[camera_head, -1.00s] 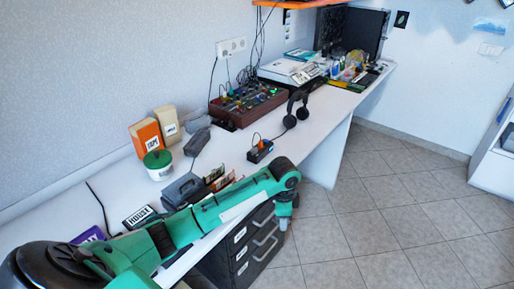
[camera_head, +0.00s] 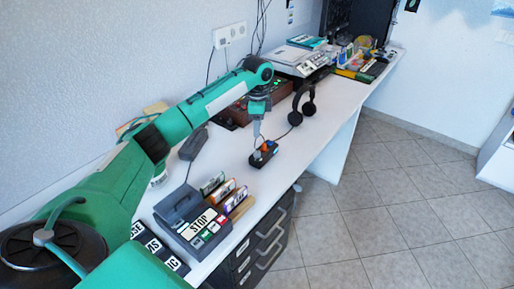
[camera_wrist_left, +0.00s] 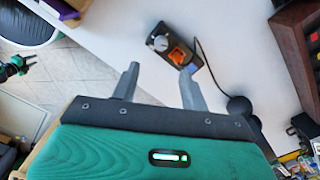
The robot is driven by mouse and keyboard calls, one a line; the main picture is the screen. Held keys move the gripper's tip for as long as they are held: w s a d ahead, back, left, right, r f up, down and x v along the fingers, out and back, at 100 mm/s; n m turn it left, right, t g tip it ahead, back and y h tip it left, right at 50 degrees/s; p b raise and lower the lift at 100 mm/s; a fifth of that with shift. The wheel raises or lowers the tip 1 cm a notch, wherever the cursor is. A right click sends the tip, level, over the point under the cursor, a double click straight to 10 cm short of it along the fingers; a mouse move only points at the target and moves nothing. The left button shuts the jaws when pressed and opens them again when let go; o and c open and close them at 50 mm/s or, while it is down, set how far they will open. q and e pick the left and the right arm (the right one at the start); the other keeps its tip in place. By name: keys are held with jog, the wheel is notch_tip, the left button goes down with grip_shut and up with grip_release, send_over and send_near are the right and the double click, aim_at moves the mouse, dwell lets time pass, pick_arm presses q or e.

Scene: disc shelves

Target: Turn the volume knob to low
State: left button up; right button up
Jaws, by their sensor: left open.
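A small black box (camera_head: 263,154) with an orange part sits on the white desk. In the left wrist view the box (camera_wrist_left: 192,58) shows a round silver knob (camera_wrist_left: 160,43) on its top, beside an orange patch. I cannot read the knob's setting. My left gripper (camera_head: 257,141) points down just above the box. In the wrist view the left gripper's two fingers (camera_wrist_left: 160,69) are apart and empty, with the knob beyond and between their tips.
Black headphones (camera_head: 304,104) stand behind the box, near a brown mixer-like box (camera_head: 234,115). The desk's front edge is close to the right; bare desk (camera_head: 229,158) lies left of the box.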

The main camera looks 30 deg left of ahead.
aim_at(257, 152)
pick_arm(q)
notch_tip(257, 152, down, 11)
jog(key=shift+w+a+f, duration=0.1)
dwell(0.3)
grip_shut()
